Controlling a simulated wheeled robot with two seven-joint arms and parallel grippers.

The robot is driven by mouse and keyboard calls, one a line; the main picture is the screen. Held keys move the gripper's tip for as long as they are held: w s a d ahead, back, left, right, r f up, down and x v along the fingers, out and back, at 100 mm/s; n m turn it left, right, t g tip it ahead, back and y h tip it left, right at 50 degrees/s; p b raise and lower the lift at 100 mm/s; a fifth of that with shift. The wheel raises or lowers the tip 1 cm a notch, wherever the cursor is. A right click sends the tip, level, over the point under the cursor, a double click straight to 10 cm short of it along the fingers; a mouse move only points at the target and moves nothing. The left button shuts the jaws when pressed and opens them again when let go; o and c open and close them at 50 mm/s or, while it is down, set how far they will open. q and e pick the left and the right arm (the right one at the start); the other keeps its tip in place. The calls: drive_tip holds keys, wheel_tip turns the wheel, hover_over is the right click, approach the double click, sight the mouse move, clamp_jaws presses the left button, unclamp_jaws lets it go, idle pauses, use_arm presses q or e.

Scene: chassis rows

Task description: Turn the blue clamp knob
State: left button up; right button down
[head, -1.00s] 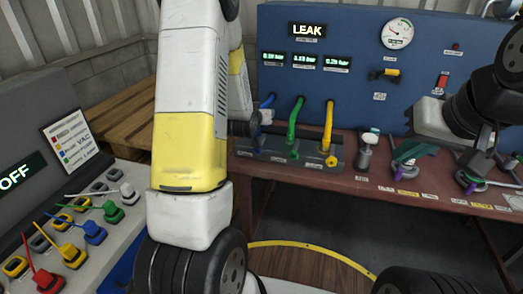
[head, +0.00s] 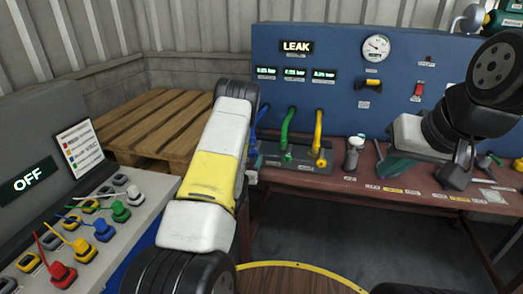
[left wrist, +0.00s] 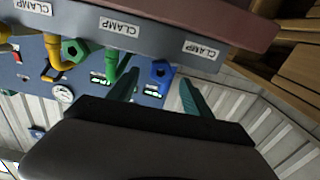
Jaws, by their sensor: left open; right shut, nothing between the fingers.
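The blue clamp knob (left wrist: 162,72) shows in the left wrist view as a blue ring-like knob with a dark centre, at the lower end of a blue pipe. My left gripper (left wrist: 159,92) is open, with its two teal fingers to either side of the knob in that picture. I cannot tell how far the knob is from the fingertips; no contact shows. In the head view my left arm hides most of that gripper and the knob; the blue pipe (head: 262,118) shows beside it. My right gripper (head: 397,168) is shut and empty over the bench.
A green pipe (head: 288,130) and a yellow pipe (head: 318,135) stand right of the blue one. The blue panel (head: 340,50) behind reads LEAK. A grey bottle-like part (head: 352,155) stands on the bench.

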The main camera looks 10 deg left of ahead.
sight(253, 154)
use_arm(q)
drive_tip(key=shift+w, duration=1.55)
clamp_jaws()
